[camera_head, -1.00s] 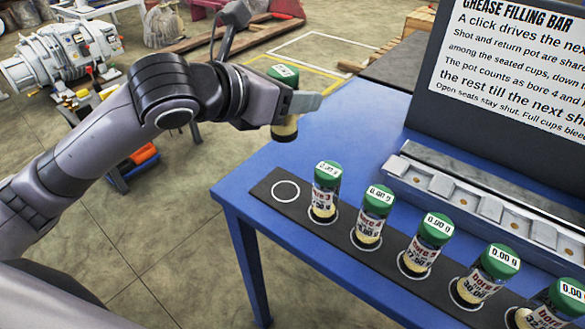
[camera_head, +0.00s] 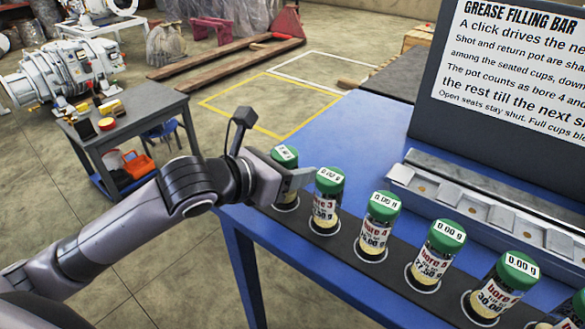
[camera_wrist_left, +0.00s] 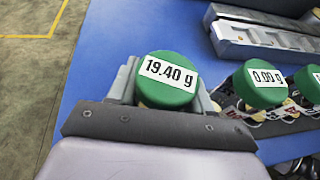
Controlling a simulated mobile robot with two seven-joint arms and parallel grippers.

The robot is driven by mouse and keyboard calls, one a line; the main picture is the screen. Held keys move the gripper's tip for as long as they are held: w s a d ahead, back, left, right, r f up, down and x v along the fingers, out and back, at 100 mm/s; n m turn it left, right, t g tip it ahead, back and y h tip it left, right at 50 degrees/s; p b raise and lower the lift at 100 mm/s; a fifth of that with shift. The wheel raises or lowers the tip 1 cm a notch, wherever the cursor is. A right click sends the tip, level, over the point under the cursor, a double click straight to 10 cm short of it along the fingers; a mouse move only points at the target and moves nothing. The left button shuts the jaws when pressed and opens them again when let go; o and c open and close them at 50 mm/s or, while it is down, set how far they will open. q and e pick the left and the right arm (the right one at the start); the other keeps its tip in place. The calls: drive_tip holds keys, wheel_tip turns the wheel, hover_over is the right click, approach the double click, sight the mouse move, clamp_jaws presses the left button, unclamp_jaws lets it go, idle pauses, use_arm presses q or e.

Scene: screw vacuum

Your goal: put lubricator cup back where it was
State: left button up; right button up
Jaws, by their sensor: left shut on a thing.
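My left gripper (camera_head: 290,180) is shut on the green-capped lubricator cup (camera_head: 285,154) at the left end of the row. The cup's label reads 19.40 g in the left wrist view (camera_wrist_left: 168,80). The cup is upright at the left end of the dark strip (camera_head: 327,241), where a white ring showed; its base looks at or close to the strip, and I cannot tell whether it touches. The gripper hides part of the cup. The neighbouring bore 3 cup (camera_head: 327,195) stands just right of the fingers. My right gripper is not in view.
More green-capped cups, such as this one (camera_head: 376,225), stand along the strip to the right. A grey rail (camera_head: 480,205) with flat pads lies behind them, below a dark sign board (camera_head: 520,70). The blue table's (camera_head: 365,125) back left area is clear. A tool cart (camera_head: 140,125) stands left.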

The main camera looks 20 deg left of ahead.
use_arm(q)
drive_tip(key=o, duration=1.2)
drive_tip(key=shift+f, duration=0.1)
drive_tip(key=shift+r, duration=0.2)
drive_tip(key=p+v, duration=0.6)
drive_tip(key=v, duration=0.6)
drive_tip(key=shift+f, duration=0.1)
